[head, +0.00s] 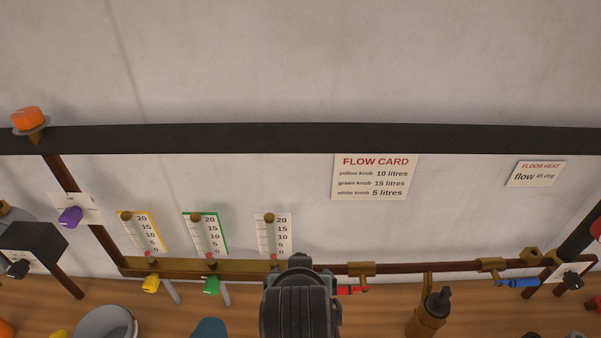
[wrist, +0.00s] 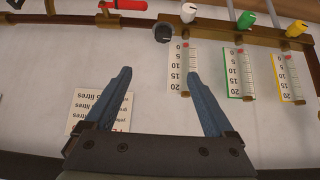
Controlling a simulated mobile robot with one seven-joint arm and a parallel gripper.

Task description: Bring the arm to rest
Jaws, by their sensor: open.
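My arm's end (head: 300,300) rises from the bottom middle of the head view, in front of the flow meters and pipe; its fingers are hidden there. In the wrist view, which looks upside down, my gripper (wrist: 159,73) is open. The black knob (wrist: 163,32) and white knob (wrist: 189,12) are beyond the fingertips, and no contact shows.
The flow card (head: 375,177) hangs on the wall. Yellow (head: 150,284) and green (head: 212,286) knobs sit under their gauges. A red lever (head: 350,290) is right beside my arm; a blue lever (head: 522,283) is farther right. A bottle (head: 430,312) and bucket (head: 105,324) stand below. The upper wall is clear.

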